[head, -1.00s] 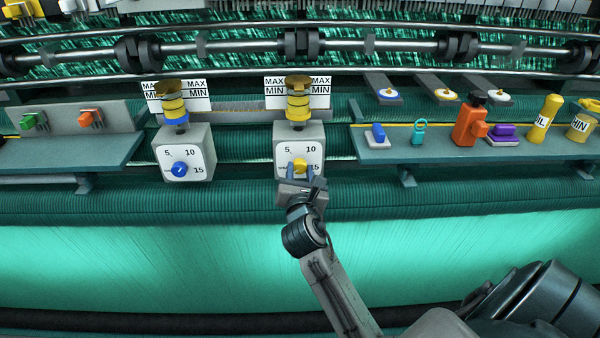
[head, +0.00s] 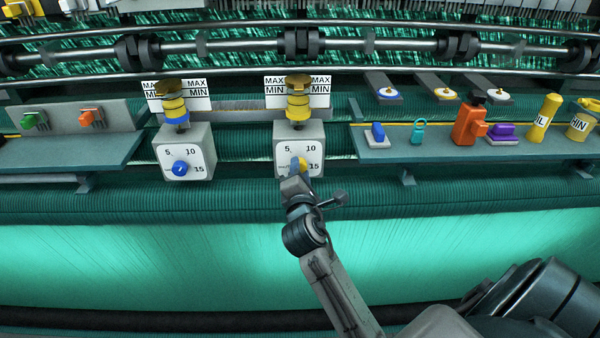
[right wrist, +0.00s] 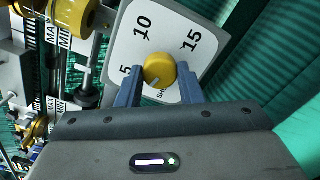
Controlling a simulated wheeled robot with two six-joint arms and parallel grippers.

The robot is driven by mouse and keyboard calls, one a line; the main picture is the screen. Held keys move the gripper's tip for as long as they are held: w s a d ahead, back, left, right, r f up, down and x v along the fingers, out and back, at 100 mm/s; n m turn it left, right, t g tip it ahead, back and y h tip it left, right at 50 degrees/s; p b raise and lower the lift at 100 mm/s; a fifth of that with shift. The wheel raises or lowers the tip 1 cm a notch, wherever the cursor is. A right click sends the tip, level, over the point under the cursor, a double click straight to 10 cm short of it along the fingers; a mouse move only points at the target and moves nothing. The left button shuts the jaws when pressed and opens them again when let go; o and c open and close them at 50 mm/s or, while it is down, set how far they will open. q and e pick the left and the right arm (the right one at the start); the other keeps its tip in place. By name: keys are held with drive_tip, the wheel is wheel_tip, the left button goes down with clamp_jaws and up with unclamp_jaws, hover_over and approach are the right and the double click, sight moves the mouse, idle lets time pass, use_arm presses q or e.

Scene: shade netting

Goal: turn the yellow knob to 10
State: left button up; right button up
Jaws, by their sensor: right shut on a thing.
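The yellow knob (head: 302,165) sits on the front of the right grey dial box (head: 314,143), marked 5, 10 and 15. In the right wrist view the yellow knob (right wrist: 159,69) lies between the two blue-grey fingers. Its pale pointer mark faces near the small, partly hidden label, clear of the 10. My right gripper (head: 298,170) is shut on the knob, its hand rolled to a slant. It also shows in the right wrist view (right wrist: 160,86). The 15 is partly hidden by the gripper in the head view. My left gripper is not in view.
A similar dial box with a blue knob (head: 180,168) stands to the left. Yellow-collared posts with MAX/MIN plates rise behind both boxes. A right shelf (head: 440,153) holds an orange bottle (head: 468,124) and several small items. Green netting (head: 150,260) hangs below.

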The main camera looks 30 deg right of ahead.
drive_tip(key=shift+f+m+b, duration=0.15)
drive_tip(key=shift+m+b, duration=4.95)
drive_tip(key=shift+m, duration=6.2)
drive_tip(key=o, duration=1)
drive_tip(key=shift+c, duration=0.2)
